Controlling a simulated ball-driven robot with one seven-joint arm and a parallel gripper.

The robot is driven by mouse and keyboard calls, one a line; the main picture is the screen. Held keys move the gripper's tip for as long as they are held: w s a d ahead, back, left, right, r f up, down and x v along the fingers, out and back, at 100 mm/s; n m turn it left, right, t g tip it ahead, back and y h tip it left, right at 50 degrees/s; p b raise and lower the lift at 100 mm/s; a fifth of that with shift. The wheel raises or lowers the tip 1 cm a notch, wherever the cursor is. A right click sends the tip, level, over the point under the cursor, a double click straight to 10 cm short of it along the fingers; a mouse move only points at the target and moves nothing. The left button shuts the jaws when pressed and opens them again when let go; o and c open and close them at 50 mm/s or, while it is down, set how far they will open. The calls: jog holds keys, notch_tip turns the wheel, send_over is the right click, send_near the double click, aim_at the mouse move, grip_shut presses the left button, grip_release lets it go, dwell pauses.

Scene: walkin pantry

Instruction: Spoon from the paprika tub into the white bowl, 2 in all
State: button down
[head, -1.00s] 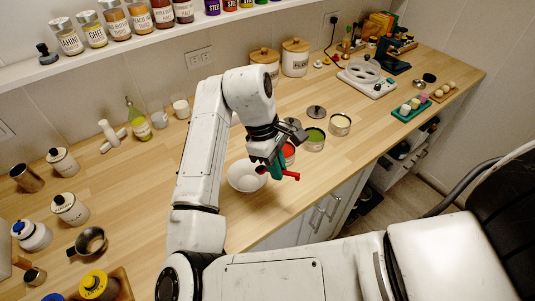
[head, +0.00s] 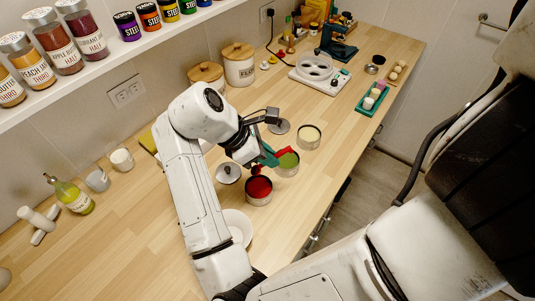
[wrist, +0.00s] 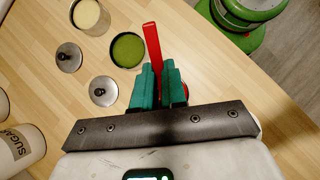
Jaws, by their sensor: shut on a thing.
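The paprika tub (head: 258,194) is a round metal tub of red powder, open on the counter. The white bowl (head: 243,222) stands nearer the front, partly hidden by my arm; I cannot tell what it holds. My gripper (head: 266,157) has green fingers, also in the wrist view (wrist: 160,86), and is shut on a red spoon (wrist: 152,45). In the head view the spoon (head: 284,152) shows above or in front of the green-powder tub (head: 288,168), past the paprika tub. Whether the spoon carries powder is not visible.
A tub of pale powder (head: 309,138) stands behind the green one. Loose lids (head: 228,173) lie beside the tubs. Canisters (head: 239,66) stand by the wall, and a white appliance (head: 317,72) is farther back.

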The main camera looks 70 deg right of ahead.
jog(key=shift+r+p, duration=0.2)
jog(key=shift+p, duration=0.2)
jog(key=shift+f+b, duration=2.3)
jog(key=shift+f, duration=1.9)
jog(key=shift+r+p, duration=2.55)
jog(key=shift+p, duration=0.1)
jog(key=shift+r, duration=1.2)
